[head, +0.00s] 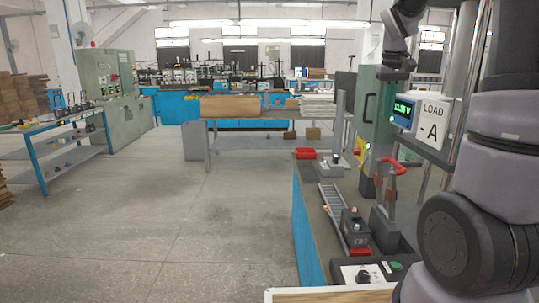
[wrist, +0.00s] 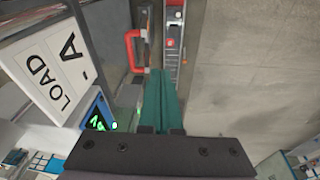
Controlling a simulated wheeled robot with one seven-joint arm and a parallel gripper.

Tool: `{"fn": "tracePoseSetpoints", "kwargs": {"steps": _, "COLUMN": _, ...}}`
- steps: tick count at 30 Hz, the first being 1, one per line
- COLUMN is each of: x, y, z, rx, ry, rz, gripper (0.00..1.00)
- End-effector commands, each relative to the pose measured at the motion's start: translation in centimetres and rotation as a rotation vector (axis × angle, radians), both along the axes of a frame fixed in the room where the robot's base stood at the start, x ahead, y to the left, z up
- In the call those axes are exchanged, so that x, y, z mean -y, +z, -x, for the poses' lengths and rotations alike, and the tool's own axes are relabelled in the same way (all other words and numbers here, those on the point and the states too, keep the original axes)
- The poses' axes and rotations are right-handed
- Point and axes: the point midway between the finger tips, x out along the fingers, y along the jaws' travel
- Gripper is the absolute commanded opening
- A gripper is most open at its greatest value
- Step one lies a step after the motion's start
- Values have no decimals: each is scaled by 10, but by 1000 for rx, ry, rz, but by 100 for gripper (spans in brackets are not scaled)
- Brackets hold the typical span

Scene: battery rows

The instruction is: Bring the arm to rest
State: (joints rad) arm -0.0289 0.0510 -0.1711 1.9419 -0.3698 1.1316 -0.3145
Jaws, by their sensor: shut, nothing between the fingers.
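My gripper (head: 392,75) hangs at the upper right in the head view, high above the bench and in front of a green cabinet (head: 378,105).
A LOAD sign (head: 431,121) and lit meter (head: 402,112) stand close to my arm. The floor (head: 200,230) at left is clear.

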Motion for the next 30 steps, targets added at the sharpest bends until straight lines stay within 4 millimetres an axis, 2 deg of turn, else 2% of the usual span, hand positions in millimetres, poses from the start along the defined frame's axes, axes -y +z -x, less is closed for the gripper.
{"fn": "tracePoseSetpoints", "kwargs": {"steps": 1, "x": -12, "y": 14, "z": 20, "rx": 45, "ry": -14, "rz": -32, "gripper": 0}}
{"fn": "tracePoseSetpoints", "kwargs": {"steps": 6, "x": -47, "y": 42, "z": 79, "rx": 168, "ry": -70, "rz": -135, "gripper": 0}}
{"fn": "tracePoseSetpoints", "kwargs": {"steps": 10, "x": -72, "y": 53, "z": 126, "rx": 256, "ry": -110, "rz": -212, "gripper": 0}}
{"fn": "tracePoseSetpoints", "kwargs": {"steps": 15, "x": -98, "y": 54, "z": 179, "rx": 353, "ry": -155, "rz": -293, "gripper": 0}}
{"fn": "tracePoseSetpoints", "kwargs": {"steps": 18, "x": -107, "y": 51, "z": 200, "rx": 392, "ry": -177, "rz": -328, "gripper": 0}}
{"fn": "tracePoseSetpoints", "kwargs": {"steps": 21, "x": -112, "y": 48, "z": 212, "rx": 415, "ry": -190, "rz": -347, "gripper": 0}}
{"fn": "tracePoseSetpoints", "kwargs": {"steps": 30, "x": -115, "y": 47, "z": 217, "rx": 425, "ry": -198, "rz": -358, "gripper": 0}}
